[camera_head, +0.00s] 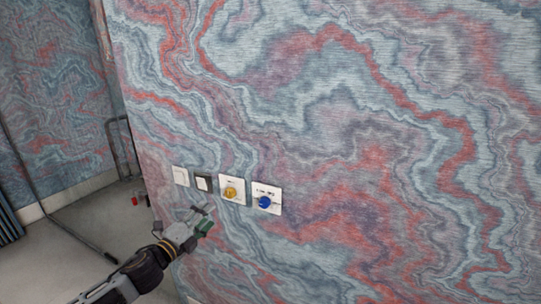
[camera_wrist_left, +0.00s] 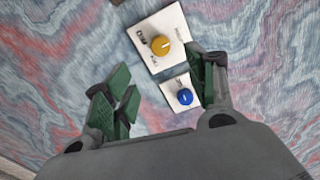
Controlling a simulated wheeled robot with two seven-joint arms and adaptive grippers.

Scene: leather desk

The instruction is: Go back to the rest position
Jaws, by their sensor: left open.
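My left gripper (camera_head: 205,219) comes in from the lower left in the head view, in front of the wall and below a row of wall plates. In the left wrist view its green-padded fingers (camera_wrist_left: 160,95) are spread apart with nothing between them in their grip. A white plate with a yellow knob (camera_wrist_left: 161,45) and a white plate with a blue knob (camera_wrist_left: 185,96) lie beyond the fingers. The gripper appears apart from both knobs. My right gripper is not in view.
In the head view, the yellow knob (camera_head: 230,192) and blue knob (camera_head: 265,202) sit right of a dark-framed switch (camera_head: 203,183) and a plain white plate (camera_head: 181,176). The marbled wall (camera_head: 400,120) fills the right. Grey floor (camera_head: 50,270), a metal rail (camera_head: 115,150) and small red objects (camera_head: 135,201) are left.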

